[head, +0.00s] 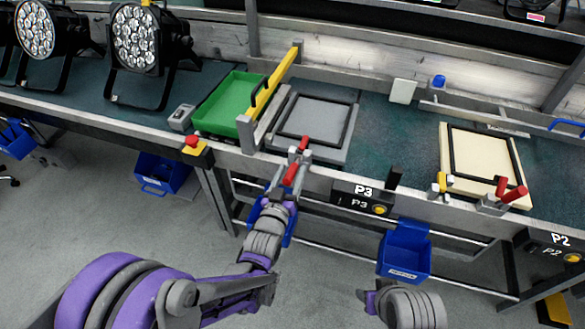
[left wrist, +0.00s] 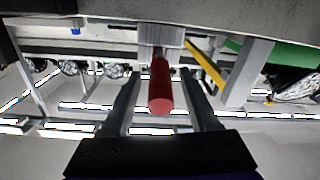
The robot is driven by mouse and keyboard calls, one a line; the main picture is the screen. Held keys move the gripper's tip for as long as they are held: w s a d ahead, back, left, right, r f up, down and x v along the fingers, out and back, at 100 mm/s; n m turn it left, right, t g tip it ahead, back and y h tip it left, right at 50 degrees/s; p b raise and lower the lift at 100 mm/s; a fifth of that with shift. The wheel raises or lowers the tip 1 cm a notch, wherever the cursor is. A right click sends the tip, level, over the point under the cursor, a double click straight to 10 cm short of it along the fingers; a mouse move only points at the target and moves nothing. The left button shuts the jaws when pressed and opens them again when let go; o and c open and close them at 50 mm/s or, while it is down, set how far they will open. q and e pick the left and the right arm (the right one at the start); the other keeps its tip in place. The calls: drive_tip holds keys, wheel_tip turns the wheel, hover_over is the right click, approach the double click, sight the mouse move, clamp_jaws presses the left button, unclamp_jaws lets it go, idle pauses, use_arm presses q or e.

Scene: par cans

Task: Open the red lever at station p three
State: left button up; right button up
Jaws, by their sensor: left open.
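The red lever (head: 291,175) sticks out from the front edge of the bench, just left of the P3 label (head: 363,192). My left gripper (head: 285,178) is at this lever, below the bench edge. In the left wrist view the lever's red handle (left wrist: 160,92) lies between the two open fingers (left wrist: 162,76). A gap shows on both sides, and its grey mount (left wrist: 160,38) is behind it.
A grey framed plate (head: 315,117) lies behind the lever, with a green tray (head: 228,100) and yellow bar (head: 277,78) to its left. A red button (head: 192,141) sits left on the edge. Blue bins (head: 404,252) hang below.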

use_arm(q)
drive_tip(key=shift+x, duration=0.8)
clamp_jaws()
idle(0.9)
